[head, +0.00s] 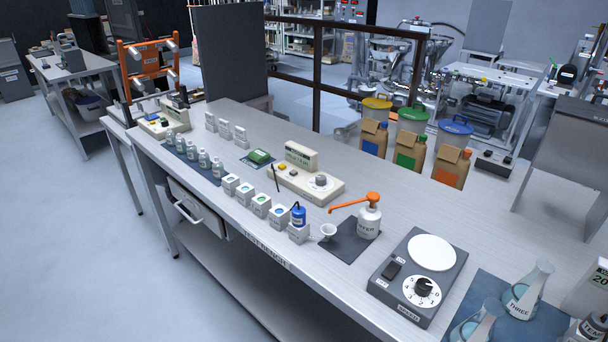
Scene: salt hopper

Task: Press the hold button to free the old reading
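A cream bench meter (300,186) stands mid-bench with a raised display (301,156); its digits are too small to read. On its left part are a yellow button (282,167) and a small pale button (293,172). A grey knob (320,181) sits on its right part. The button labels are not legible, so I cannot tell which one is the hold button. A dark probe (276,178) stands at the meter's left end. Neither of my grippers is in view.
A white pump bottle (369,220) with an orange spout and a stirrer (418,277) stand to the right. A green block (259,156) lies left of the meter.

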